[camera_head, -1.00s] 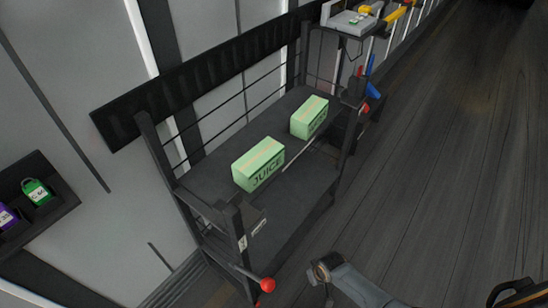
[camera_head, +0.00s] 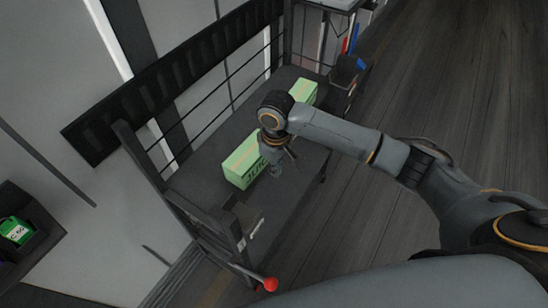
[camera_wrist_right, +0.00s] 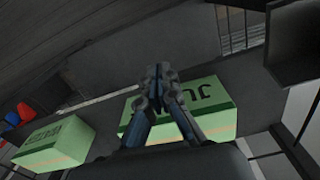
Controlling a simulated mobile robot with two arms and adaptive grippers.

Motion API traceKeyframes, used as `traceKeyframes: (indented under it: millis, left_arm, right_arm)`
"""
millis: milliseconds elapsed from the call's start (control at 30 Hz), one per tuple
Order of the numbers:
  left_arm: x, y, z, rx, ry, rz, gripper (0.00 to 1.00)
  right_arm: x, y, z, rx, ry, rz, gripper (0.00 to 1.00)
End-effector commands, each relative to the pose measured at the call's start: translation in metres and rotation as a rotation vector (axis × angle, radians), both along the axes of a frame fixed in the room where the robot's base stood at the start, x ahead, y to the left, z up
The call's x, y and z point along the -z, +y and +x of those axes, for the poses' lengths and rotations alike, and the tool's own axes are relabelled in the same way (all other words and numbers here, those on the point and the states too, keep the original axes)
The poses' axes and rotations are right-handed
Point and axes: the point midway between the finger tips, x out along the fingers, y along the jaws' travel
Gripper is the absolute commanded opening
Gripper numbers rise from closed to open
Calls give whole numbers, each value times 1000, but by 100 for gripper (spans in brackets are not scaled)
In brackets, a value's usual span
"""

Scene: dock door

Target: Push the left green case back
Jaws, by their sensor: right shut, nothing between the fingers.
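The left green case (camera_head: 242,162) is a pale green box marked JUICE, on the dark upper shelf of a cart. It also shows in the right wrist view (camera_wrist_right: 215,124), partly behind my fingers. My right gripper (camera_head: 277,168) is shut and empty, at the front right end of this case in the head view; whether it touches cannot be told. Its closed fingers show in the right wrist view (camera_wrist_right: 158,75). The other green case (camera_head: 303,91) stands farther back on the shelf, partly hidden by my wrist. It is at the lower left of the right wrist view (camera_wrist_right: 52,144). My left gripper is out of view.
The cart shelf (camera_head: 195,182) has thin rails along its wall side and dark corner posts. A red-knobbed lever (camera_head: 270,284) sticks out at its near end. A dark bin (camera_head: 348,74) hangs at the far end. Open floor (camera_head: 420,80) lies to the right.

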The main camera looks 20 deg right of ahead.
Motion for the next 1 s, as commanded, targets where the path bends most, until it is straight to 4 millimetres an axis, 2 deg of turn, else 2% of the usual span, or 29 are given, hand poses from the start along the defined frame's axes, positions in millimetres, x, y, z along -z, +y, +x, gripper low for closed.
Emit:
traceKeyframes:
  millis: [100, 200, 300, 500, 1000]
  left_arm:
    - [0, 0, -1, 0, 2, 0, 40]
    - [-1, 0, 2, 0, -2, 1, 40]
    - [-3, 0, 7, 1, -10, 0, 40]
    - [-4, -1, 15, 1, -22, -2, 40]
    - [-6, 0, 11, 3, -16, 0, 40]
  right_arm:
    - [28, 0, -1, 2, 3, -1, 0]
    - [43, 3, 3, 0, 0, 1, 0]
    - [39, 13, 18, 0, -3, 2, 0]
    - [41, 21, 32, -1, -3, 1, 0]
    - [40, 25, 37, 0, -2, 2, 0]
